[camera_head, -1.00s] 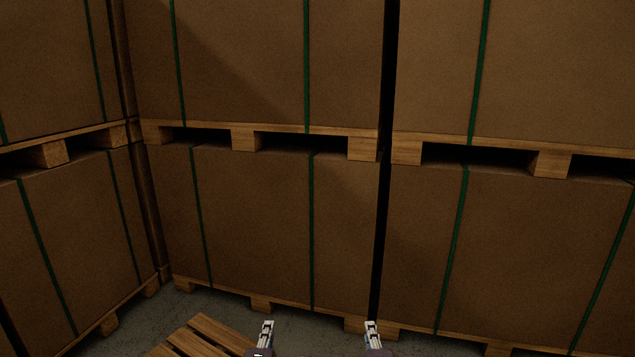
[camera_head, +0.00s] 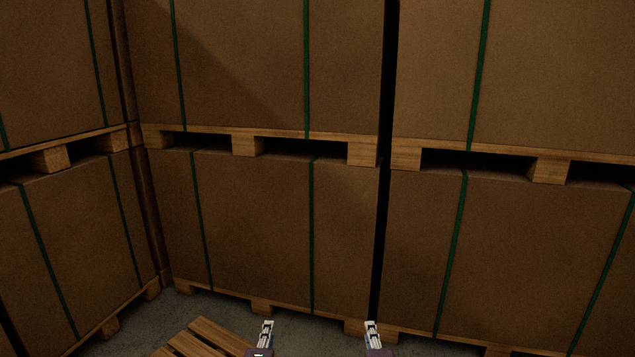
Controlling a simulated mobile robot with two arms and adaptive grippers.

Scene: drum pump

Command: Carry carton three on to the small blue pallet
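My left gripper (camera_head: 267,328) shows at the bottom edge, left of centre, and my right gripper (camera_head: 371,328) shows a little right of it. Only their tips are in view, pointing forward and well apart from each other. I cannot tell whether either gripper is open or shut. No small blue pallet is in view. I cannot make out a carton marked as number three.
Large strapped brown cartons (camera_head: 255,230) on wooden pallets (camera_head: 262,306) stand stacked two high, forming a wall ahead and to the left (camera_head: 80,240). An empty-looking slatted wooden pallet (camera_head: 205,338) lies at the bottom left. A strip of grey floor (camera_head: 180,303) is bare.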

